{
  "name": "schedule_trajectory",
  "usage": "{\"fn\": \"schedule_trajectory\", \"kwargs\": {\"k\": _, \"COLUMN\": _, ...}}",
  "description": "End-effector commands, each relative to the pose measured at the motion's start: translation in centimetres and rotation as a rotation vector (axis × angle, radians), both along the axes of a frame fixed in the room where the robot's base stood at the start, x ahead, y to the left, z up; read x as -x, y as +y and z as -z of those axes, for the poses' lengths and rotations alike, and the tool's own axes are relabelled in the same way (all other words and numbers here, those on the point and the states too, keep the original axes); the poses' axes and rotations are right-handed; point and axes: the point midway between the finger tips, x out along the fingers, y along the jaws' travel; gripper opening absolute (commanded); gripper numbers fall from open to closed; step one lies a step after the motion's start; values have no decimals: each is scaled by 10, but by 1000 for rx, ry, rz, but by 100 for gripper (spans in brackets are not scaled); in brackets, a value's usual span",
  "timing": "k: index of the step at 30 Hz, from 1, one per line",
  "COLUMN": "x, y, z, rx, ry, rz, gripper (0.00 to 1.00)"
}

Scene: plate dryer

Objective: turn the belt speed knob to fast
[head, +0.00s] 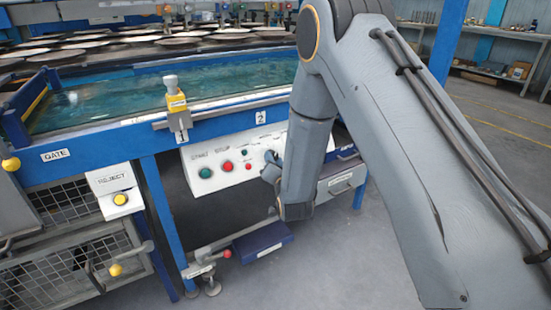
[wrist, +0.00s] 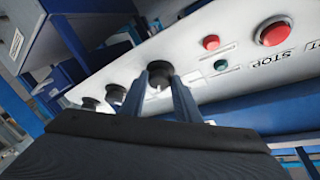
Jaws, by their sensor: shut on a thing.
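The white control panel (head: 232,180) is on the front of the blue machine. In the wrist view, two blue-grey fingers of my gripper (wrist: 162,92) are on either side of a black knob (wrist: 160,72) and are shut on it. A pale mark shows on the knob's face, but I cannot tell what setting it points to. Its label is hidden, so I cannot confirm it is the belt speed knob. In the head view my gripper (head: 271,170) is at the panel's right part, where my arm hides much of the panel.
Two more black knobs (wrist: 115,94) (wrist: 89,103) stand in the same row close by. A red STOP button (wrist: 273,32), a small red lamp (wrist: 211,42) and a small green lamp (wrist: 220,65) are on the panel. A green button (head: 205,173) is at its left. A dark blue pedal-like block (head: 262,241) is below.

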Motion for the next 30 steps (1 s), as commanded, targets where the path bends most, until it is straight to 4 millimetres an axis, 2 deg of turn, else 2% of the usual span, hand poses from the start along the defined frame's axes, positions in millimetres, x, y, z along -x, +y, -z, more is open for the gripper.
{"fn": "schedule_trajectory", "kwargs": {"k": 18, "x": 0, "y": 0, "z": 0, "rx": -34, "ry": 22, "rz": 25, "gripper": 7}}
{"fn": "schedule_trajectory", "kwargs": {"k": 19, "x": 0, "y": 0, "z": 0, "rx": -34, "ry": 22, "rz": 25, "gripper": 33}}
{"fn": "schedule_trajectory", "kwargs": {"k": 22, "x": 0, "y": 0, "z": 0, "rx": -33, "ry": 22, "rz": 24, "gripper": 48}}
{"fn": "schedule_trajectory", "kwargs": {"k": 30, "x": 1, "y": 1, "z": 0, "rx": -32, "ry": 22, "rz": 22, "gripper": 48}}
